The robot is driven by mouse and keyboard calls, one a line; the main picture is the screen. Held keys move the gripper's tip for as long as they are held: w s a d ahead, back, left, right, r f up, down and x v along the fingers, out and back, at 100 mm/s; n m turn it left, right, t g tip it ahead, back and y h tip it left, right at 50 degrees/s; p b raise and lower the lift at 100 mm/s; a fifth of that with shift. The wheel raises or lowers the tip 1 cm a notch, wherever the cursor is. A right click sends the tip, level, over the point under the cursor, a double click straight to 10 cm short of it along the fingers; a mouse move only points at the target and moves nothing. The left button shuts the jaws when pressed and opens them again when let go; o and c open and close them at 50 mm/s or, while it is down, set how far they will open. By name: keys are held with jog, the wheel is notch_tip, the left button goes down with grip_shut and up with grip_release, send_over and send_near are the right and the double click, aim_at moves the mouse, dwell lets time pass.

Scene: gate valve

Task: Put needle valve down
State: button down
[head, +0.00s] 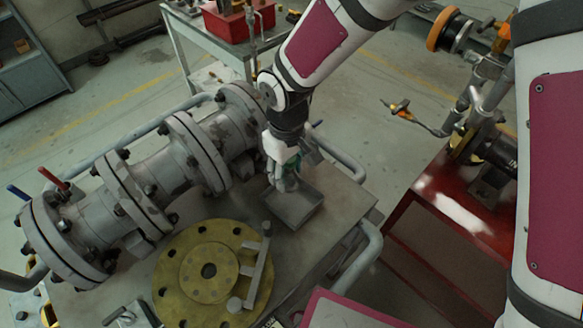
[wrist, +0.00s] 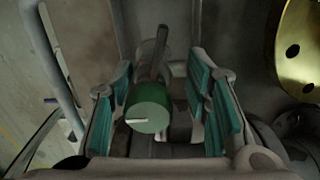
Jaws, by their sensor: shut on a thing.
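My gripper (head: 283,178) points down over a small grey square tray (head: 298,210) on the grey metal table (head: 345,200). In the wrist view the teal-padded fingers (wrist: 163,110) stand on both sides of the needle valve (wrist: 150,108), which has a round green end with a white mark and a grey body and stem behind it. The gripper is shut on this valve. In the head view the fingers mostly hide the valve. I cannot tell whether the valve touches the tray floor.
A large flanged grey pipe (head: 185,155) runs along the table's left side, close to my gripper. A yellow flange disc (head: 190,290) with a grey bar lies in front. A red bench (head: 440,215) stands to the right, and a red bin (head: 238,22) sits at the back.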

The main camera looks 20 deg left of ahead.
jog(key=shift+f, duration=1.7)
jog(key=shift+f, duration=0.15)
jog(key=c, duration=0.9)
grip_release()
jog(key=shift+o, duration=0.2)
notch_tip(320, 180, up, 12)
jog(key=shift+r, duration=0.15)
